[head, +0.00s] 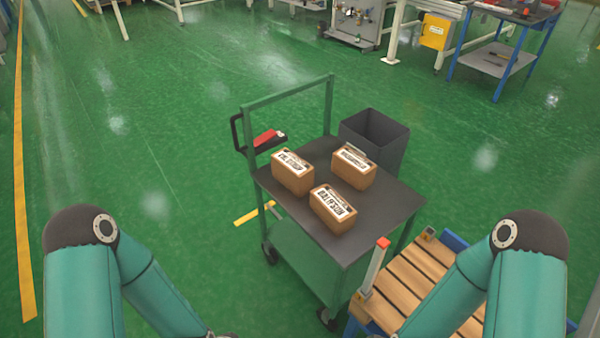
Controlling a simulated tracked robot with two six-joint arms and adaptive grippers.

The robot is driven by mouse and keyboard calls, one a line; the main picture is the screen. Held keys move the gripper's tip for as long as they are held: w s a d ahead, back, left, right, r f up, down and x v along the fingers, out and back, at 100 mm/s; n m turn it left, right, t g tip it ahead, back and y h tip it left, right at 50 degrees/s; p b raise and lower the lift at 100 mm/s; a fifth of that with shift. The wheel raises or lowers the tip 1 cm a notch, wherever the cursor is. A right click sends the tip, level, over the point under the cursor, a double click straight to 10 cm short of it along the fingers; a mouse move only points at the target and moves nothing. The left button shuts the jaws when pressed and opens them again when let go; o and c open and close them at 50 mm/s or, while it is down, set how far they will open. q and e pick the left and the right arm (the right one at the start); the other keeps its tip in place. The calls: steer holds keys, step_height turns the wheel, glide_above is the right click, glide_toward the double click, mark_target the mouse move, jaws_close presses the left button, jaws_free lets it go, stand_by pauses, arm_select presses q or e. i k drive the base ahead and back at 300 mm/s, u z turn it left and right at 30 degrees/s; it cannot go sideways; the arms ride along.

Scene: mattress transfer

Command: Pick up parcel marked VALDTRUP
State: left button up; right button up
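Three brown parcels with white labels lie on the dark top of a green cart (385,215). One parcel (293,176) is at the left, one (352,172) at the back right, and one (333,213) nearest me. Each label has bold dark lettering, too small and slanted to read surely, so I cannot tell which says VALDTRUP. The parcels stand apart from each other. My left and right arms come in at the bottom corners and run down out of the picture. Neither gripper shows, and no gripper is seen at the parcels.
The cart has an upright green handle frame (290,92) at its back left. A grey bin (385,132) stands behind it. A wooden-slatted blue platform (412,285) with an orange-tipped post (375,265) is at its right front. The green floor to the left is clear.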

mark_target(295, 174)
steer(key=z, duration=1.25)
steer(key=i, duration=0.15)
steer(key=u, duration=3.25)
steer(key=i, duration=1.25)
steer(key=z, duration=4.05)
steer(key=k, duration=0.15)
steer(key=u, duration=2)
steer(key=i, duration=0.55)
steer(key=z, duration=0.05)
